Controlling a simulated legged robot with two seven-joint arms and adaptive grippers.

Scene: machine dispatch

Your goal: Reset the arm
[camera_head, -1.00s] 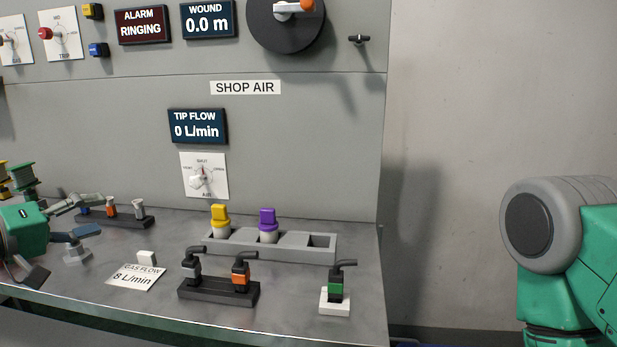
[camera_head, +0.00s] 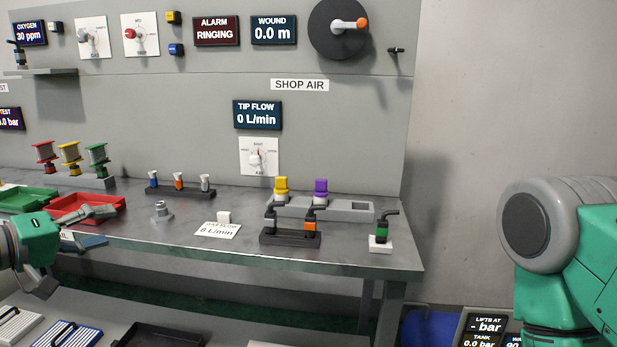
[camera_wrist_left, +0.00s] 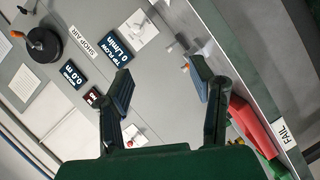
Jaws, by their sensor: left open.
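My left gripper (camera_head: 90,228) is at the left edge in the head view, in front of the bench and beside the red tray (camera_head: 88,209). In the left wrist view its two dark fingers (camera_wrist_left: 162,80) stand wide apart, with nothing between them but the panel and bench behind. My right arm's green and grey links show at the right edge of the head view; its gripper is out of view.
The bench (camera_head: 340,250) carries a black stand (camera_head: 290,238) with two torches, a green-banded torch (camera_head: 381,230) on a white block, a grey holder (camera_head: 345,213) with yellow and purple pieces, and several spools. A panel rises behind. Trays lie below.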

